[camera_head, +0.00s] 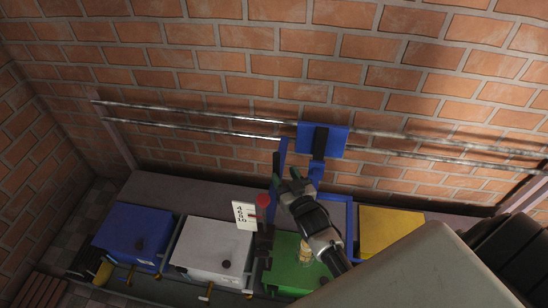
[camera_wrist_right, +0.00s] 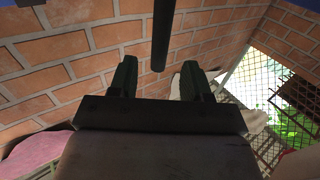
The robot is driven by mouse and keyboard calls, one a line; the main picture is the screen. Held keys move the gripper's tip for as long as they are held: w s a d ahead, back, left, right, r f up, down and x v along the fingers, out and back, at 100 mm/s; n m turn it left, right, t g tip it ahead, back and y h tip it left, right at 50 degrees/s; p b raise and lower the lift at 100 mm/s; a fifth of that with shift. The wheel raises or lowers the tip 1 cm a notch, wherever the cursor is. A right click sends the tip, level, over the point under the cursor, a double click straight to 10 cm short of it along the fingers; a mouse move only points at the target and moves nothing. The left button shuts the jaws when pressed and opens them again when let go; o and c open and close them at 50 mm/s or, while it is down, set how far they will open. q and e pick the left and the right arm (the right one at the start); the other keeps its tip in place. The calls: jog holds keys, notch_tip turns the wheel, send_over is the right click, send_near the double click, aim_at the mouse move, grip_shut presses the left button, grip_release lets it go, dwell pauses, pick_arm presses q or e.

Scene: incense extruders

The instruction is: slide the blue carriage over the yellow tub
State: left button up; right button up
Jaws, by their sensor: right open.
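The blue carriage (camera_head: 335,140) hangs on two metal rails along the brick wall. Its blue frame reaches down around the green tub (camera_head: 284,277), left of the yellow tub (camera_head: 405,226). My right gripper (camera_head: 287,172) is open in front of the frame, just below and left of the carriage plate. In the right wrist view, a dark rod (camera_wrist_right: 162,35) shows between the open fingers (camera_wrist_right: 160,78); I cannot tell whether they touch it. My arm hides part of the green tub and the lower edge of the yellow tub. My left gripper is out of view.
The rails (camera_head: 190,112) run across the wall. A white tub (camera_head: 205,243) and a blue tub (camera_head: 128,228) stand to the left. A white card with markings (camera_head: 243,214) and a red knob (camera_head: 263,199) are left of my gripper.

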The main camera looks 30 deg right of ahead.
aim_at(278, 165)
jog(key=w, duration=0.8)
jog(key=shift+d, duration=0.2)
grip_shut()
